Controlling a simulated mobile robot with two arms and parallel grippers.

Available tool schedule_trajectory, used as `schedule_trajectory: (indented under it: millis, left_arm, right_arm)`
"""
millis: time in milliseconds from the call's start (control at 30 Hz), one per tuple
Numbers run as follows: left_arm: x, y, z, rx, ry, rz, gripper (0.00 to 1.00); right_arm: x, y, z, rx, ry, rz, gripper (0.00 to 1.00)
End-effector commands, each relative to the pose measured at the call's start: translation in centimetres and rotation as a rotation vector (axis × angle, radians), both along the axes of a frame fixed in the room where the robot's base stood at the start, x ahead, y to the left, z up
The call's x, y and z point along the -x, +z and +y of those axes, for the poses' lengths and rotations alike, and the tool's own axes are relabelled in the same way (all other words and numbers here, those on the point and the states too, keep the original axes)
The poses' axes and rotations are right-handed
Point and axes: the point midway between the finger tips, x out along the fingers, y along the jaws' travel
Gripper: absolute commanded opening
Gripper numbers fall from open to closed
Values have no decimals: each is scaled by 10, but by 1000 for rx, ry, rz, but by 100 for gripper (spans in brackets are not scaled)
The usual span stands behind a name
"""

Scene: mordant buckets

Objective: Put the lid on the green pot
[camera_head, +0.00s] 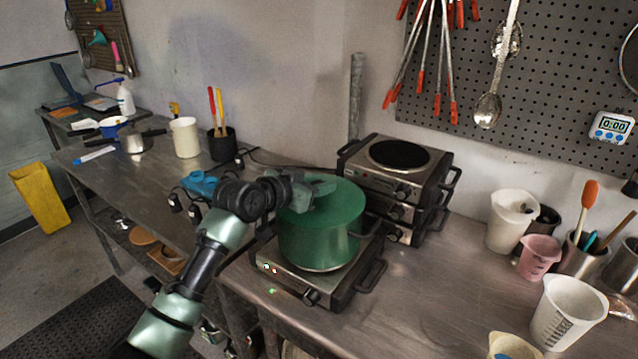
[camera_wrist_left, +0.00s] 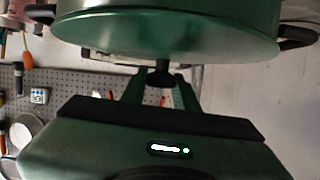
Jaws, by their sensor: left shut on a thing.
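The green pot (camera_head: 318,248) stands on the front hot plate. The green lid (camera_head: 345,203) lies across the pot's mouth, looking level and lined up with the rim; I cannot tell whether a thin gap is left. My left gripper (camera_head: 318,188) is over the lid, shut on its knob, which the gripper hides in the head view. In the left wrist view the picture is upside down: the fingers (camera_wrist_left: 160,82) grip the black knob (camera_wrist_left: 159,73), with the lid (camera_wrist_left: 165,42) and the pot (camera_wrist_left: 165,10) beyond. My right gripper is not in view.
The front hot plate (camera_head: 310,287) is near the counter's front edge. Stacked hot plates (camera_head: 400,165) stand close behind the pot. Beakers (camera_head: 568,312) and tool cups (camera_head: 580,258) stand at right. A white canister (camera_head: 185,138) and a black tool cup (camera_head: 222,146) are at left.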

Motion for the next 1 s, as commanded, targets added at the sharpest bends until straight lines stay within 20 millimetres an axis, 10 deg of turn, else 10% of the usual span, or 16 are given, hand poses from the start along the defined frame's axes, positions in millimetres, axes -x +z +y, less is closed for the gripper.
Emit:
schedule_trajectory:
  millis: [100,133,200,1000]
  left_arm:
    - [0,1,0,2,0,-2,0]
    - [0,1,0,2,0,-2,35]
    - [0,1,0,1,0,-2,55]
    - [43,18,36,-1,2,-3,55]
  right_arm:
    - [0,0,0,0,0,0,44]
    - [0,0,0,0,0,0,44]
    - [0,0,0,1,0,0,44]
    - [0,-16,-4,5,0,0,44]
